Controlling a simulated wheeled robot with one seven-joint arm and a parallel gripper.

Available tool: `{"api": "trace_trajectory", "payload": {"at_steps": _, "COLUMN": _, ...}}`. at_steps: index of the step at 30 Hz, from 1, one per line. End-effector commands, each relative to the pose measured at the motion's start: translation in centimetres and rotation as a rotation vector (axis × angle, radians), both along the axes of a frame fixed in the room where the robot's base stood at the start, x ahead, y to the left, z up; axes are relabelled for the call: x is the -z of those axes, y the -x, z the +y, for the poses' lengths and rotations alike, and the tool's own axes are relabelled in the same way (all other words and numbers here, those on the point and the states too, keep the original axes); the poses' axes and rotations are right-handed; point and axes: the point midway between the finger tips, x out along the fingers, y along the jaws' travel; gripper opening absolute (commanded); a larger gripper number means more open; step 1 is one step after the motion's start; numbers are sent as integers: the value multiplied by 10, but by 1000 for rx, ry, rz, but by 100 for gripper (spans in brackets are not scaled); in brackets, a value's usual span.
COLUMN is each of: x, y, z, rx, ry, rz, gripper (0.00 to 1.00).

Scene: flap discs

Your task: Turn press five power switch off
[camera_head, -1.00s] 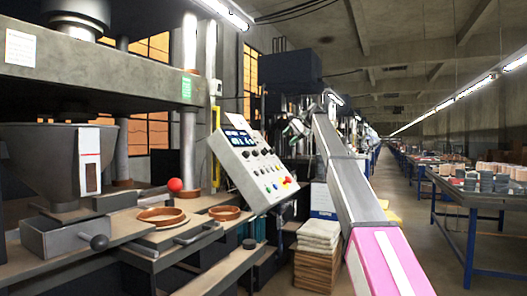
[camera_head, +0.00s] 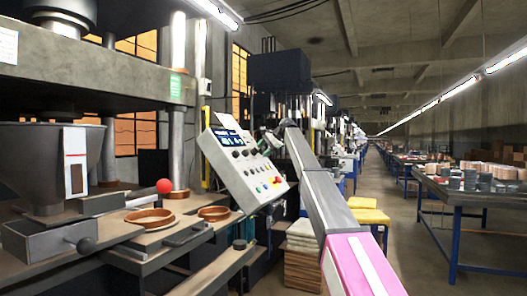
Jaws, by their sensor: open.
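A grey control panel (camera_head: 245,166) with a small display, knobs and several coloured buttons stands tilted beside the near press (camera_head: 90,70). The coloured buttons (camera_head: 270,184) sit at its lower right. Which control is the power switch, and its position, cannot be told at this size. My arm, grey with a pink and white section, rises from the bottom right and reaches up past the right side of the panel. My gripper (camera_head: 268,141) seems to be at the arm's far end, small and dark, beside the panel's upper right edge; its fingers are not clear.
The near press has a hopper, a red ball knob (camera_head: 164,186) and brown rings (camera_head: 149,218) on its bench. A stack of sheets (camera_head: 303,262) stands on the floor behind my arm. Blue-legged tables (camera_head: 470,195) line the right side, with a clear aisle between.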

Motion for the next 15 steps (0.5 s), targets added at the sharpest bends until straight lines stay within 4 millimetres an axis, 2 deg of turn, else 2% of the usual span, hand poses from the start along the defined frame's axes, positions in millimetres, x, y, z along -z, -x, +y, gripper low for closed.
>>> {"api": "trace_trajectory", "payload": {"at_steps": 8, "x": 1, "y": 0, "z": 2, "rx": 0, "ry": 0, "rz": 0, "gripper": 60}}
{"api": "trace_trajectory", "payload": {"at_steps": 12, "x": 1, "y": 0, "z": 1, "rx": 0, "ry": 0, "rz": 0, "gripper": 15}}
{"api": "trace_trajectory", "payload": {"at_steps": 15, "x": 1, "y": -1, "z": 1, "rx": 0, "ry": 0, "rz": 0, "gripper": 13}}
